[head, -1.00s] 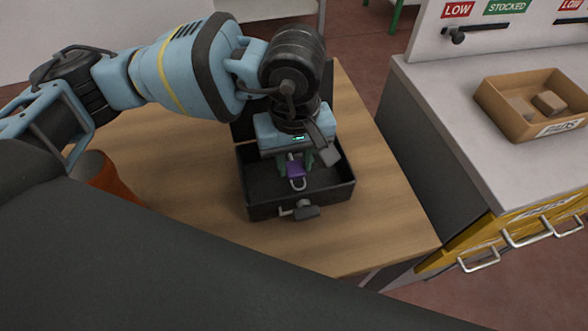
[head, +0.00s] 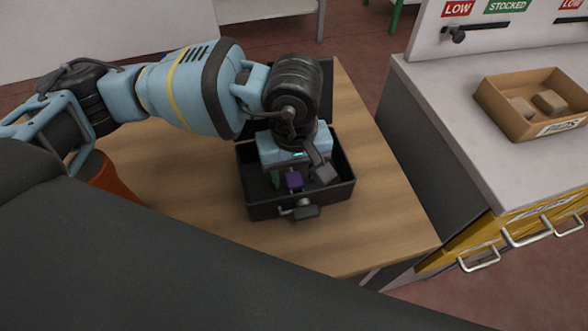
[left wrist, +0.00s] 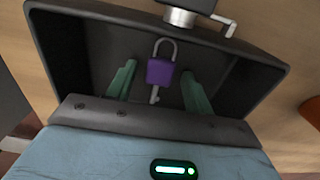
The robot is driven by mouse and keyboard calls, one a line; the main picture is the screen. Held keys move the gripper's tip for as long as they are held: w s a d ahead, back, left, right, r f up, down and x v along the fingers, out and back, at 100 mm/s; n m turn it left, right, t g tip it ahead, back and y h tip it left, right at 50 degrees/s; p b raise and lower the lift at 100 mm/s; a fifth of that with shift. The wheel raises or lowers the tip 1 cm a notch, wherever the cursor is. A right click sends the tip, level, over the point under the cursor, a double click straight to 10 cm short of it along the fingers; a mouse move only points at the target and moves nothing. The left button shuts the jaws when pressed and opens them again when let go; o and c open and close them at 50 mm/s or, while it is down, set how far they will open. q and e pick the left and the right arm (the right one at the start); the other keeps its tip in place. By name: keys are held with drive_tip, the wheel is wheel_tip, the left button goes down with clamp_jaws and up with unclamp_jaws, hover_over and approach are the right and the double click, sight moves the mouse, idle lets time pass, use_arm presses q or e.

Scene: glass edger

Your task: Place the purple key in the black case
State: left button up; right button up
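The purple key (head: 294,180) looks like a small purple block with a silver loop at one end and a thin silver stem at the other. It is inside the open black case (head: 270,211), near its front wall. The left wrist view shows the purple key (left wrist: 160,72) between the two green fingers, with a gap on each side. My left gripper (head: 288,177) is open and reaches down into the case around the key. Its far finger is hidden in the head view. The black case (left wrist: 80,20) surrounds the fingers in the left wrist view. My right gripper is not in view.
The case stands on a wooden table (head: 385,220), its lid raised at the back and a latch (head: 304,210) at its front. An orange object (head: 115,180) stands at the left. A grey counter (head: 450,130) with a cardboard box (head: 530,120) is at the right.

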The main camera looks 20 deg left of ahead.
sight(294, 179)
use_arm(q)
drive_tip(key=shift+r, duration=0.1)
wheel_tip(294, 179, up, 12)
idle(0.6)
